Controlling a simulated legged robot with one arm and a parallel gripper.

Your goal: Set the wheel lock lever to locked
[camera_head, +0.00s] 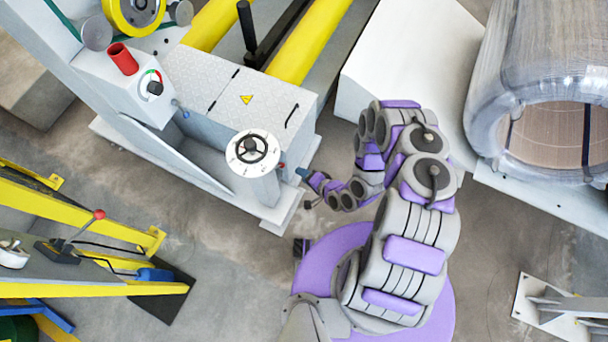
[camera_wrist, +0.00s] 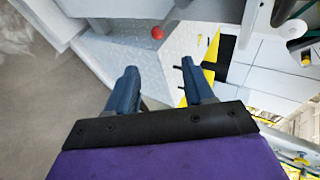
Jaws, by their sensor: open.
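My gripper (camera_head: 303,188) is open and empty, beside the grey machine's dial post in the head view. In the wrist view its two blue fingers (camera_wrist: 158,70) are spread apart. A small red knob (camera_head: 281,165) sticks out at the right side of the post, just left of and above the gripper. In the wrist view a red ball (camera_wrist: 157,32) lies beyond the gap between the fingers, apart from them. It looks like the tip of a lever; I cannot tell its setting. The round white dial (camera_head: 252,152) with a black knob tops the post.
The grey machine cabinet (camera_head: 205,80) carries a red cylinder (camera_head: 123,58) and a small selector (camera_head: 152,85). Another red-tipped lever (camera_head: 99,214) stands on the yellow-framed stand at left. A wrapped coil (camera_head: 530,80) lies at upper right. Grey floor (camera_head: 215,230) is open at lower left of centre.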

